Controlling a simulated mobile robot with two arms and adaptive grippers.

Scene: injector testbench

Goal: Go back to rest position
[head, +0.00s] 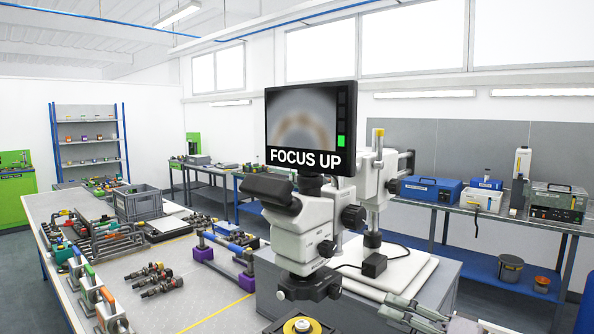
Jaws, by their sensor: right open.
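My right gripper (412,312) is at the bottom right, low beside the white base plate of the microscope stand. Its fingers point left and are open, and I see nothing held between them. The grey-white microscope (304,226) stands in front of me at the centre. The monitor (311,127) above it reads "FOCUS UP" and shows a blurred brownish ring. A round dark part with a yellow ring (302,325) sits below the microscope, cut off by the bottom edge. My left gripper is not in view.
The long table (203,290) on the left holds several injectors (152,280), a grey crate (138,203), coloured-handled clamps (99,295) and a purple-ended blue holder (225,247). A back bench carries a blue toolbox (431,189). The table's front middle is bare.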

